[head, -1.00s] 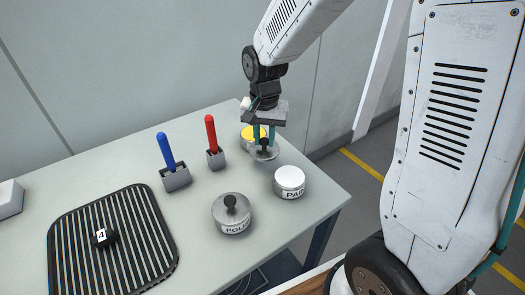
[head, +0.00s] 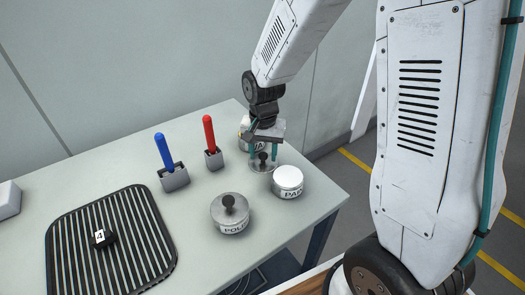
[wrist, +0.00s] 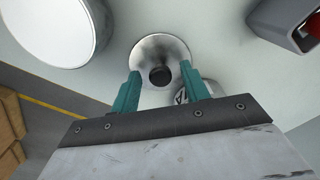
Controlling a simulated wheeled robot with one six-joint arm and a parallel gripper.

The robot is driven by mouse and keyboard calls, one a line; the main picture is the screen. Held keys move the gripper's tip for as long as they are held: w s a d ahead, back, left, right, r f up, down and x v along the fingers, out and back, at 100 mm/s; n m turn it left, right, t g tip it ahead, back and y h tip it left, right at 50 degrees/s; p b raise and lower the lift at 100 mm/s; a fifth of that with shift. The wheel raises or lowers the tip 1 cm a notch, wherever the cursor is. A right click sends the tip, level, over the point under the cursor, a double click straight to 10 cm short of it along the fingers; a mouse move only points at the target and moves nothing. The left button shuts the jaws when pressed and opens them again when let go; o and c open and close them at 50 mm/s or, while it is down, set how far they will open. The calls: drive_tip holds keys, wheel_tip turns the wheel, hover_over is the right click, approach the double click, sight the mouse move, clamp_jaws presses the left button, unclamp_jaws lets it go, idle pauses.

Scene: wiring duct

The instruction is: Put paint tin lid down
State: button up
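The paint tin lid (head: 259,168) is a grey metal disc with a black knob. It appears to lie flat on the bench, knob up, behind the white-topped tin labelled "PAI…" (head: 288,182). In the wrist view the lid (wrist: 150,50) shows whole apart from edges near the fingers. My gripper (head: 263,153) is over the lid, its teal fingers spread on either side of the knob. In the wrist view my gripper (wrist: 161,88) shows clear gaps between knob and fingers.
A lidded tin labelled "POLI…" (head: 232,221) stands nearer. Another tin (head: 244,124) is partly hidden behind my gripper. Blue (head: 165,151) and red (head: 209,133) handled tools stand in grey holders. A ribbed black mat (head: 75,255) carries a block marked 4 (head: 104,239).

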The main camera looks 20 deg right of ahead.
sight(263, 155)
wheel_tip(263, 155, up, 12)
drive_tip(key=s+d+r+n, duration=0.1)
drive_tip(key=s+r+n, duration=0.2)
drive_tip(key=s, duration=0.9)
drive_tip(key=s+d+r+n+t, duration=0.1)
drive_tip(key=s+r, duration=0.4)
drive_tip(key=s, duration=0.7)
drive_tip(key=d+n, duration=0.1)
drive_tip(key=n, duration=0.1)
drive_tip(key=shift+n, duration=0.4)
